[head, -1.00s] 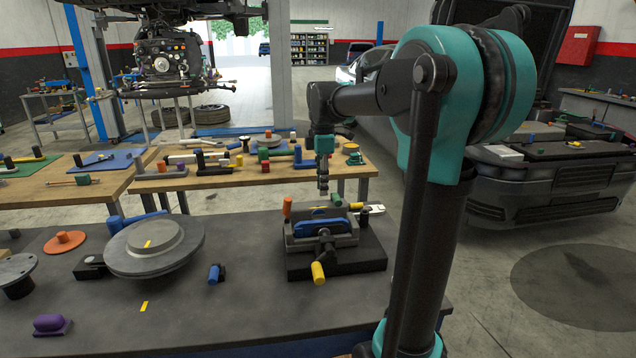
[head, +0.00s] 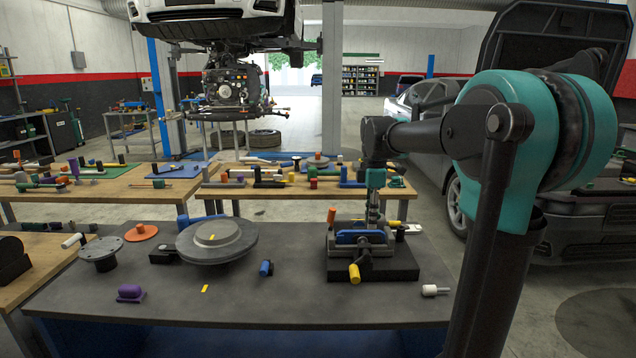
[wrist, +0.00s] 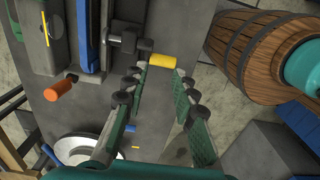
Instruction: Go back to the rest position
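My gripper (head: 374,212) hangs pointing down over the vise in the head view. In the wrist view my gripper (wrist: 168,95) has its two green-padded fingers spread apart with nothing between them. The vise (head: 345,252) is dark grey with blue parts and a yellow-ended handle (head: 354,273), on a black base at the right of the grey workbench (head: 130,325). The yellow handle end (wrist: 162,61) shows beyond the fingertips in the wrist view. Whether my gripper touches the vise is unclear.
A brake disc (head: 216,240), a blue-handled piece (head: 266,268) and a purple piece (head: 130,292) lie on the bench. A wooden table (head: 290,190) with tools stands behind. A wooden barrel (wrist: 262,55) shows at the right in the wrist view. An open-hood car stands at right.

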